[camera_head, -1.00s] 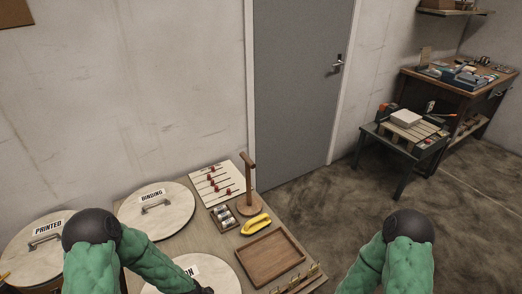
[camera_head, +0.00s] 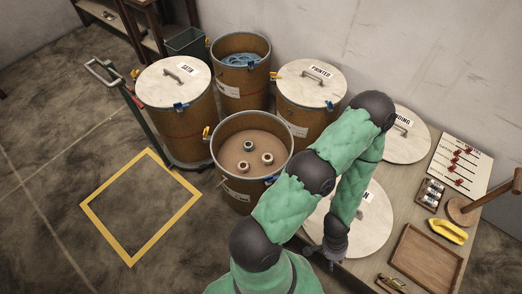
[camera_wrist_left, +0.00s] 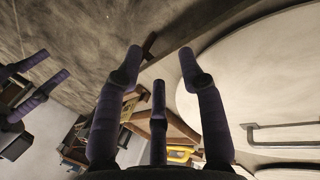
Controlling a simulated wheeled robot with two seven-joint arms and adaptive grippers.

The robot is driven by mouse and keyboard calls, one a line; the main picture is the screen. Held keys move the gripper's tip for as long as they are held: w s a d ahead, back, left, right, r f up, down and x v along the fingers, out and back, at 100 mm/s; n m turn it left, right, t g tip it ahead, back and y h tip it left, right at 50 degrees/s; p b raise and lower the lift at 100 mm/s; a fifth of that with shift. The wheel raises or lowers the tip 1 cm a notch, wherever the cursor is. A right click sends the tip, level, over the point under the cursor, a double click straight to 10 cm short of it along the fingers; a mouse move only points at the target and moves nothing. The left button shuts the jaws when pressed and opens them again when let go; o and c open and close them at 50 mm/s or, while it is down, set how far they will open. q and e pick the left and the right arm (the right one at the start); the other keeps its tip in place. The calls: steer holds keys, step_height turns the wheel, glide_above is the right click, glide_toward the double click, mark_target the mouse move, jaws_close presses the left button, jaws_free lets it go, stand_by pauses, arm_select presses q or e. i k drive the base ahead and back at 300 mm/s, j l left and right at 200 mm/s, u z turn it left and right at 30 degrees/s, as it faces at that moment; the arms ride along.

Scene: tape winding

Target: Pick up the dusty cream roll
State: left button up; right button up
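An open brown drum (camera_head: 223,187) stands left of my arm in the head view. Three small rolls sit apart on its brown surface: a back one (camera_head: 249,146), a right one (camera_head: 267,159) and a left one (camera_head: 243,167). They show pale tops and darker centres; I cannot tell for sure which is dusty cream. Another gripper's dark fingers (camera_wrist_left: 55,64), apart, show at that view's left edge, likely my right.
Lidded drums marked GETH (camera_head: 160,97) and PRINTED (camera_head: 290,92) and an open drum with blue contents (camera_head: 228,80) surround the open drum. A wooden tray (camera_head: 400,262) and yellow object (camera_head: 448,231) lie on the table. The yellow floor square (camera_head: 92,222) is empty.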

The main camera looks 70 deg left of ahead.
mark_target(266, 162)
steer(key=u, duration=2.45)
